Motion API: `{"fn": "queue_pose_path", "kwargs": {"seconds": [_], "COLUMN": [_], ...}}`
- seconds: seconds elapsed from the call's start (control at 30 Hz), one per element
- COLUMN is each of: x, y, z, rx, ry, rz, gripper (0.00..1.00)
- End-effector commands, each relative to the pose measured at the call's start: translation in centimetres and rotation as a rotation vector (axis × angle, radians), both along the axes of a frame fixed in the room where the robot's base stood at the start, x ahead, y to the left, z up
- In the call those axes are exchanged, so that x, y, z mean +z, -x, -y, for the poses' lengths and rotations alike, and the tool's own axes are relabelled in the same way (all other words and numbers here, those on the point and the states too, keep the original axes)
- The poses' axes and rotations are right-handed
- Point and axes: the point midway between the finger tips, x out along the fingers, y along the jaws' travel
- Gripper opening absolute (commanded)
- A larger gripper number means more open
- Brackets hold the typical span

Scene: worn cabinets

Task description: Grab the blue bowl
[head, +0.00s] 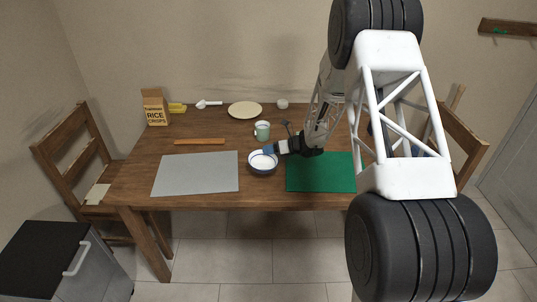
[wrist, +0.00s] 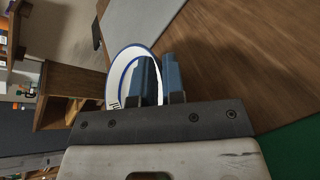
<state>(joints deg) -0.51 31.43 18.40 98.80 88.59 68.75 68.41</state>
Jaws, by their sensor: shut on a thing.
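The blue bowl (head: 263,162) is white inside with a blue rim band. In the head view it is near the middle of the wooden table, between the grey mat and the green mat. My gripper (head: 270,149) reaches it from the right and is shut on its far right rim. In the wrist view the bowl (wrist: 126,76) shows tilted beside the blue fingers, and my gripper (wrist: 160,75) has the rim between its fingertips. I cannot tell whether the bowl rests on the table or is slightly raised.
A grey mat (head: 196,174) lies left and a green mat (head: 320,171) right. A green-white mug (head: 262,131) stands just behind the bowl. A plate (head: 245,110), a rice crisps box (head: 155,107) and a wooden strip (head: 199,141) are further back. Chairs (head: 75,150) flank the table.

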Motion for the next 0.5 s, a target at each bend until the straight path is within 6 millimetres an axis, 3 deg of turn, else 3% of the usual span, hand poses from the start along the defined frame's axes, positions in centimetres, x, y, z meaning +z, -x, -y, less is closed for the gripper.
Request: {"fn": "queue_pose_path", "kwargs": {"seconds": [0.13,0.5], "x": [1.6,2.1], "y": [0.4,6.5], "z": [0.1,1.3], "rx": [0.0,-0.002], "ry": [0.0,0.0], "rz": [0.001,0.0], "gripper": [0.0,0.0]}}
